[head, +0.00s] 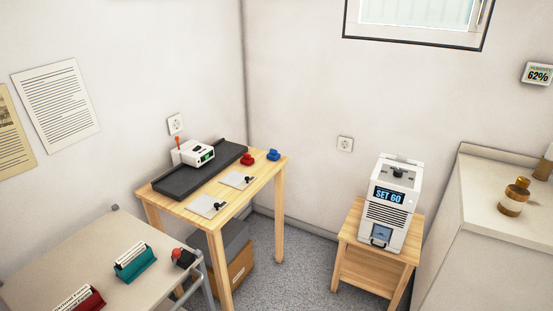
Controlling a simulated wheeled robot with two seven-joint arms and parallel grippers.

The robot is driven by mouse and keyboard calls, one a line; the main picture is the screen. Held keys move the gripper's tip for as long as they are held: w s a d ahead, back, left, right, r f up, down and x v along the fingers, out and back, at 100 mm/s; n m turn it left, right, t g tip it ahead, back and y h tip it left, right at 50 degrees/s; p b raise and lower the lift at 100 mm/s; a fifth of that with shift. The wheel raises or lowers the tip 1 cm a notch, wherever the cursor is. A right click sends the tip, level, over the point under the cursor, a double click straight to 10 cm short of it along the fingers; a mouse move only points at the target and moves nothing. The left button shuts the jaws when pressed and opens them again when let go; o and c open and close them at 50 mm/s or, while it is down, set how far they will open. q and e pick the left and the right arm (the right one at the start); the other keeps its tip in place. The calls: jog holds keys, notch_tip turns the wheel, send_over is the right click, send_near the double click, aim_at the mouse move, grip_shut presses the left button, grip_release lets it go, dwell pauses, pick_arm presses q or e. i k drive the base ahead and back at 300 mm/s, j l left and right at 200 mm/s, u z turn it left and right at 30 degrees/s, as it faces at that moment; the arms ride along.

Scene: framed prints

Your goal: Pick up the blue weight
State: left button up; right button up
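The blue weight (273,155) is a small blue block with a knob on top. It stands near the far right corner of the wooden table (264,177) in the head view. A similar red weight (247,159) stands just left of it, with a small gap between them. Neither of my grippers shows in this view, and nothing touches the blue weight.
A dark tray (180,186) and a white device (193,152) sit on the table's back side, with two pale plates (208,206) in front. A cart (130,285) stands nearer left. A white machine (390,205) stands on a stool right. Grey floor (296,265) lies between.

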aim_at(273, 154)
jog(key=i+l+u, duration=0.1)
jog(key=u, duration=0.5)
jog(key=i+l+u, duration=0.2)
jog(key=l, duration=0.15)
jog(key=i+l+u, duration=0.15)
jog(key=l, duration=0.2)
jog(key=i+l+u, duration=0.2)
jog(key=l, duration=0.15)
jog(key=l+u, duration=0.15)
jog(key=l, duration=0.25)
jog(key=i, duration=0.1)
